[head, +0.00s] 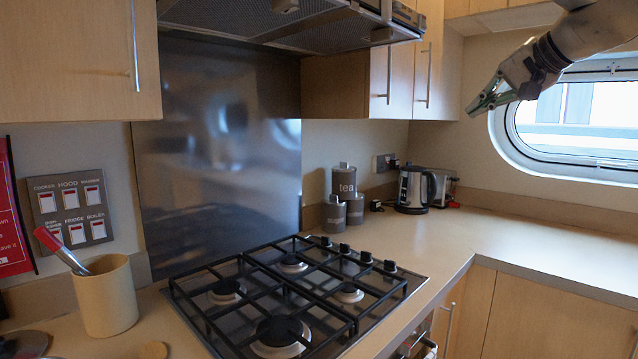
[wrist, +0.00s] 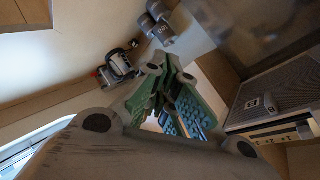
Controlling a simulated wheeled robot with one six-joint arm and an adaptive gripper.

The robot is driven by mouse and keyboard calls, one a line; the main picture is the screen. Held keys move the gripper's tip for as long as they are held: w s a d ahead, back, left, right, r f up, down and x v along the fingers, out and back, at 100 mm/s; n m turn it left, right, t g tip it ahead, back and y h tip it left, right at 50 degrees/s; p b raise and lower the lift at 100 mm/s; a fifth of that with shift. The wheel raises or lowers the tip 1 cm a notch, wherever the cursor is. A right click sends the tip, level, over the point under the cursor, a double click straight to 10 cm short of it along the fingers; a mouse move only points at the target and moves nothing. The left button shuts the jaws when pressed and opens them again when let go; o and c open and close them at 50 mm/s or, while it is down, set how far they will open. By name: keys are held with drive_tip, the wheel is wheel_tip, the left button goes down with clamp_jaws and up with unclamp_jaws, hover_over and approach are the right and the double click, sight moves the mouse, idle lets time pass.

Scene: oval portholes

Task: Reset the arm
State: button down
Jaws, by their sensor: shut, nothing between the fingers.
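My gripper (head: 484,98) hangs in the air at the upper right of the head view, in front of the wall and the porthole. It points down and to the left. In the wrist view its green-padded fingers (wrist: 160,92) are together with nothing between them. The arm comes in from the top right corner of the head view. The gripper touches nothing that I can see.
A gas hob (head: 300,290) fills the lower middle. A kettle (head: 413,190), a toaster (head: 443,187) and grey canisters (head: 345,200) stand at the back. The cooker hood (head: 290,25) and cupboards (head: 400,75) are left of the gripper. The right counter (head: 530,235) is clear.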

drive_tip(key=s+d+f+n+g+h, duration=0.1)
drive_tip(key=s+f+n+g+h, duration=0.1)
drive_tip(key=s+f, duration=0.9)
drive_tip(key=s+d+f+n+g+h, duration=0.2)
drive_tip(key=s+f+n+g, duration=0.3)
drive_tip(key=s+f, duration=0.6)
wheel_tip(320, 180, down, 6)
drive_tip(key=shift+s+d+f+n, duration=0.15)
drive_tip(key=shift+s+d+n, duration=0.15)
idle(1.1)
